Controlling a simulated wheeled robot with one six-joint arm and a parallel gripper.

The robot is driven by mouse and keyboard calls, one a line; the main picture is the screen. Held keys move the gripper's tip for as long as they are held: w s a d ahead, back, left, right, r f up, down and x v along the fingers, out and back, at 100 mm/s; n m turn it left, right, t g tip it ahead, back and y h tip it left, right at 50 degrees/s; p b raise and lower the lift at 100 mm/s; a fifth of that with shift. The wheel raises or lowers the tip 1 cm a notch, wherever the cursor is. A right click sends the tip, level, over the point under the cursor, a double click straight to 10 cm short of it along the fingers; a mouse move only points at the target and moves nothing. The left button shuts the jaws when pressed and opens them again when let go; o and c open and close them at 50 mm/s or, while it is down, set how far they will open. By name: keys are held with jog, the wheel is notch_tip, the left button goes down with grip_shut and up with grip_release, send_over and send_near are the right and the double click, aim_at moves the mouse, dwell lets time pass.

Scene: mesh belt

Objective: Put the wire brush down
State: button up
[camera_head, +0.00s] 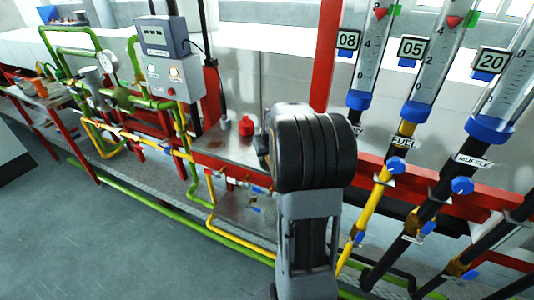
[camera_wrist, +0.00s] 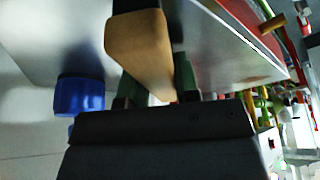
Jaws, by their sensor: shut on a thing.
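My gripper (camera_wrist: 156,76) shows in the wrist view, with a dark finger on each side of a tan, wood-like block. This block is the wire brush (camera_wrist: 138,42), and the gripper is shut on it. Its bristles cannot be made out. A grey metal worktop (camera_wrist: 215,50) lies behind the brush in the wrist view. I cannot tell whether the brush touches it. In the head view my arm stands in front of the right part of the metal worktop (camera_head: 222,147) and hides the gripper and brush.
A red container (camera_head: 246,126) and a small grey one (camera_head: 225,123) stand at the worktop's back. A grey control box (camera_head: 172,75) and green and yellow pipes are to the left. Tubes with blue collars (camera_head: 359,100) stand right. A blue cylinder (camera_wrist: 80,95) is beside the gripper.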

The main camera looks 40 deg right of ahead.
jog(key=shift+f, duration=0.15)
jog(key=shift+f, duration=0.15)
jog(key=o, duration=0.9)
jog(key=shift+s, duration=0.15)
jog(key=shift+f, duration=0.1)
